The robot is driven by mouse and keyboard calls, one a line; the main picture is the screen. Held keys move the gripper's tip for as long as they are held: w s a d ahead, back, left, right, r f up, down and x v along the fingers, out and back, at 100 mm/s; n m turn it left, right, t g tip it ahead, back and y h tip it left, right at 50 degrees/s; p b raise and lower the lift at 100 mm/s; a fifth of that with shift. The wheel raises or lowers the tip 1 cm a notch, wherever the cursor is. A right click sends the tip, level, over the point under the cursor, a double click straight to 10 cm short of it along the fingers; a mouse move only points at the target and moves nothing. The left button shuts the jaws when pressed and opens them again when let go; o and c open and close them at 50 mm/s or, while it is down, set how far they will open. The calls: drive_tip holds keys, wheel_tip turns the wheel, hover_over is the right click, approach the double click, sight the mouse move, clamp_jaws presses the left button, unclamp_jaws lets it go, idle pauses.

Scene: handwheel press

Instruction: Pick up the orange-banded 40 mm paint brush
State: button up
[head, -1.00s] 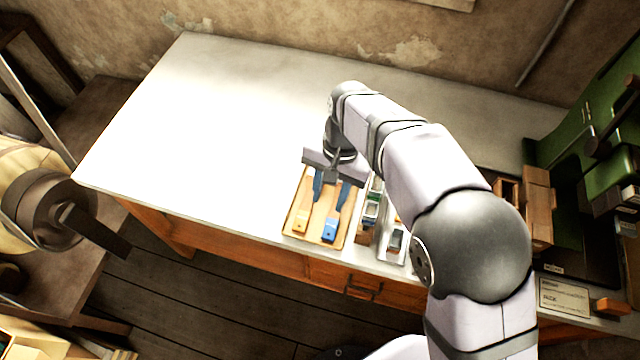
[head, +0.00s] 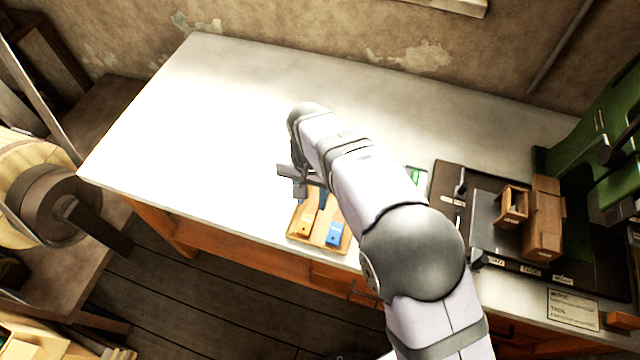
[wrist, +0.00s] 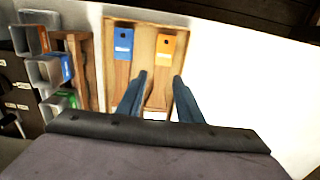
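The orange-banded brush (wrist: 166,48) lies in a shallow wooden tray (wrist: 145,38), its orange end toward the tray's front edge. Its orange end also shows in the head view (head: 305,224). A blue-banded brush (wrist: 123,42) lies beside it; the head view shows its blue end too (head: 335,236). My gripper (wrist: 160,78) is open, with its two fingers apart on either side of the orange-banded brush's wooden part as seen from the wrist. No contact is visible, and I cannot tell the height left. In the head view my arm hides part of the tray.
Beside the tray stand a wooden holder (wrist: 74,45) and several grey cups with coloured labels. A dark mat (head: 450,175) with a wooden block (head: 543,220) and the green press (head: 575,140) lies to the right. The table (head: 220,110) is bare on the left.

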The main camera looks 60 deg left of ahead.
sight(311, 208)
drive_tip(key=shift+a+f+p, duration=0.15)
drive_tip(key=shift+f+p, duration=0.65)
drive_tip(key=shift+f, duration=1.35)
drive_tip(key=shift+c, duration=0.4)
clamp_jaws()
wheel_tip(311, 208, up, 10)
drive_tip(key=b, duration=0.2)
drive_tip(key=shift+b, duration=0.4)
